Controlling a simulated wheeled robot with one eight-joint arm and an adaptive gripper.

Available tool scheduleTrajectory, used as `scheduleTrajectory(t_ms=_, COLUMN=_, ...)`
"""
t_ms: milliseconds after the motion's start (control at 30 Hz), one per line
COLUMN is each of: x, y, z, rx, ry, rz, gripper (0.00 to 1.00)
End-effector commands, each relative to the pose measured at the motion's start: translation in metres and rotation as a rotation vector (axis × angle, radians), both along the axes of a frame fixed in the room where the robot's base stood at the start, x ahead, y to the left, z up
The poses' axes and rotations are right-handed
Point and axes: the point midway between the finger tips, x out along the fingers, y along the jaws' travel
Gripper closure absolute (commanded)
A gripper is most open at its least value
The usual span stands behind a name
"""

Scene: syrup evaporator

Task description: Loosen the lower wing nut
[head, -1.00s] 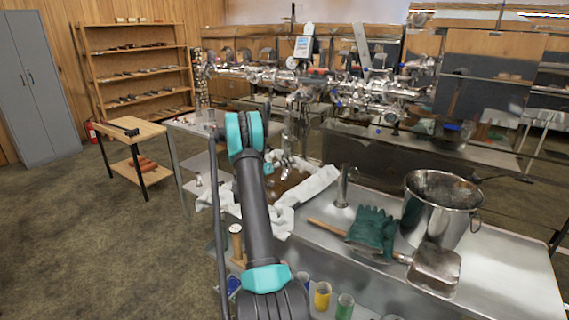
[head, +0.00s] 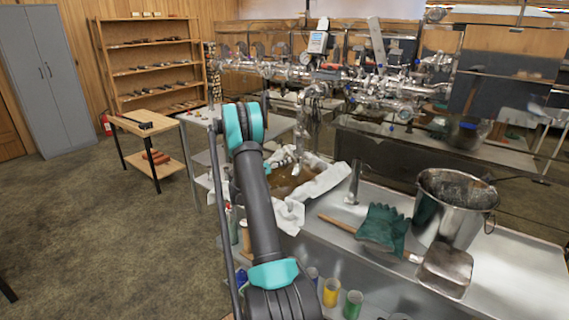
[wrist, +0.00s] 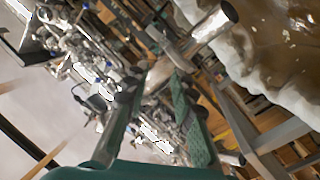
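My gripper (wrist: 156,88) shows in the wrist view as two teal fingers, the right one with a textured green pad. The fingers stand apart with a gap between them. A metal pipe fitting (wrist: 160,74) appears near the fingertips; I cannot tell whether they touch it. The lower wing nut cannot be made out in either view. In the head view, the metal pipework (head: 385,88) with valves and gauges stands behind the bench. My arm reaches toward its lower left part, and the gripper there is small and mostly hidden.
A cloth-lined pan of brown liquid (head: 290,180) lies beside the arm. A small wooden table (head: 145,124) stands left.

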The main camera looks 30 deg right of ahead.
Motion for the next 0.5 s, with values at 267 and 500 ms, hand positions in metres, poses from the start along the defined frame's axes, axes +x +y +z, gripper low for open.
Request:
scheduleTrajectory(t_ms=267, x=-0.009, y=0.065, z=-0.008, rx=0.001, ry=0.0, rz=0.007, gripper=0.87)
scheduleTrajectory(t_ms=500, x=-0.019, y=0.086, z=-0.012, rx=0.0, ry=0.001, rz=-0.002, gripper=0.87)
